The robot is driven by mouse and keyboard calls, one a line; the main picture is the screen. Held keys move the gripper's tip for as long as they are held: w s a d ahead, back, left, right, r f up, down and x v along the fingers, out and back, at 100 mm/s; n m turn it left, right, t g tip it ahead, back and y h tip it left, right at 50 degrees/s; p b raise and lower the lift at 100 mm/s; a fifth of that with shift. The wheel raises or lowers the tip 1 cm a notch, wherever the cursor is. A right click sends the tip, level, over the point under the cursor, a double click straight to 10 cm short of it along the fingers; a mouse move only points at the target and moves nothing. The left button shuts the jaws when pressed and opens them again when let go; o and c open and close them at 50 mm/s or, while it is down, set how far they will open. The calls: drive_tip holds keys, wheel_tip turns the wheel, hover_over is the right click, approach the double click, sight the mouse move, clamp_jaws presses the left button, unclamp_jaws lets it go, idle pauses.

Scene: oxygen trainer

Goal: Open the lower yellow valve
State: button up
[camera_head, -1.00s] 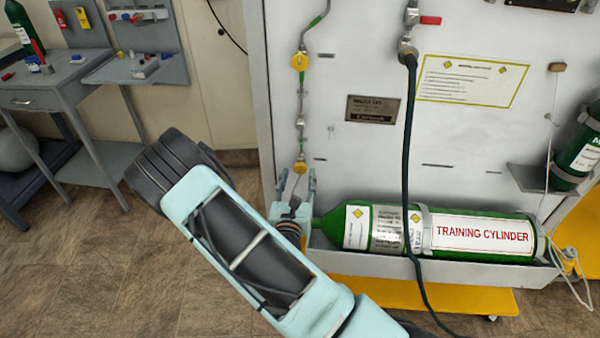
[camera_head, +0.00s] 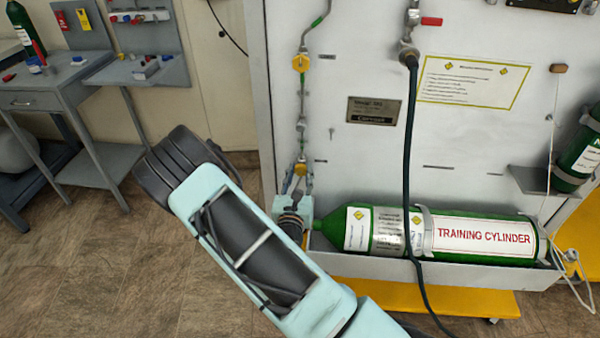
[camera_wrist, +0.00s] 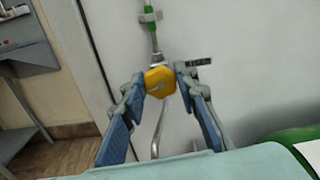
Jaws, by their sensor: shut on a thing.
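The lower yellow valve (camera_head: 301,168) is on the thin pipe at the left of the white panel, just above the cylinder's neck. In the wrist view its yellow knob (camera_wrist: 160,81) sits between the two fingertips of my gripper (camera_wrist: 158,82). My gripper (camera_head: 300,180) is shut on the knob, with one finger on each side. The upper yellow valve (camera_head: 301,63) is higher on the same pipe, clear of my gripper. My arm hides the area below the valve in the head view.
A green training cylinder (camera_head: 480,236) lies in a tray (camera_head: 440,270) right of my gripper. A dark hose (camera_head: 407,160) hangs in front of the panel (camera_head: 460,130). A grey workbench (camera_head: 60,92) stands at the left. Floor (camera_head: 90,270) is clear left of my arm.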

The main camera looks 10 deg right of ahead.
drive_tip(key=shift+n+p, duration=0.3)
drive_tip(key=shift+p, duration=0.1)
drive_tip(key=n+p, duration=0.3)
drive_tip(key=shift+r, duration=0.15)
drive_tip(key=shift+a+f+n+p, duration=0.1)
drive_tip(key=shift+f+n+p, duration=0.1)
drive_tip(key=shift+n+p, duration=1.45)
drive_tip(key=shift+n+b, duration=0.35)
drive_tip(key=shift+n, duration=0.1)
drive_tip(key=o, duration=1.2)
drive_tip(key=shift+c, duration=0.2)
drive_tip(key=shift+s, duration=0.1)
drive_tip(key=v, duration=1.2)
